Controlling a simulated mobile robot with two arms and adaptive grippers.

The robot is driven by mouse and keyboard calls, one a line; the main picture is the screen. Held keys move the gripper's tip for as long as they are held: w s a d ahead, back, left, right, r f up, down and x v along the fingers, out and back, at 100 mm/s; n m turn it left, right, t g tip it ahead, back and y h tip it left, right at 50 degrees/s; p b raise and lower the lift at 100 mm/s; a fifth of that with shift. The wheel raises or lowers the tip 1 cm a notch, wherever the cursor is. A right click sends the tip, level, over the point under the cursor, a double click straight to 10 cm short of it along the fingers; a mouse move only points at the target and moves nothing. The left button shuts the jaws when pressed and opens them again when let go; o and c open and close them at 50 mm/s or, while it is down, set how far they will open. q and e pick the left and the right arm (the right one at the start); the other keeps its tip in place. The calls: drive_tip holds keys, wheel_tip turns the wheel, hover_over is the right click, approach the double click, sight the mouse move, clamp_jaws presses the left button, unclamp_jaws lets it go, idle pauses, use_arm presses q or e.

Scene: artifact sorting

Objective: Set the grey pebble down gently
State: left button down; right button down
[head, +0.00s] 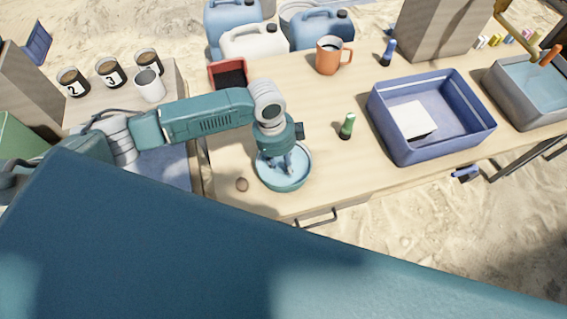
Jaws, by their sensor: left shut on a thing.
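My left gripper (285,169) points down into a round teal bowl (290,185) on the wooden table. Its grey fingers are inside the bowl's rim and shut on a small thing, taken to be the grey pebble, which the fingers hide. I cannot tell whether it touches the bowl's bottom. A small brown pebble (242,184) lies on the bare table to the left of the bowl. My right gripper is not in view.
A green-capped bottle (347,126) stands right of the bowl. Farther right is a blue crate (405,146) with a white sheet inside, then a grey basin (515,103) of water. An orange mug (329,56) and red tray (229,75) stand behind.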

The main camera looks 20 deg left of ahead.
use_arm(q)
drive_tip(key=shift+f, duration=0.15)
drive_tip(key=c, duration=1.3)
unclamp_jaws()
drive_tip(key=shift+c, duration=0.2)
wheel_tip(320, 180, up, 12)
drive_tip(key=a, duration=0.2)
drive_tip(key=shift+b, duration=0.35)
drive_tip(key=shift+w+d, duration=0.1)
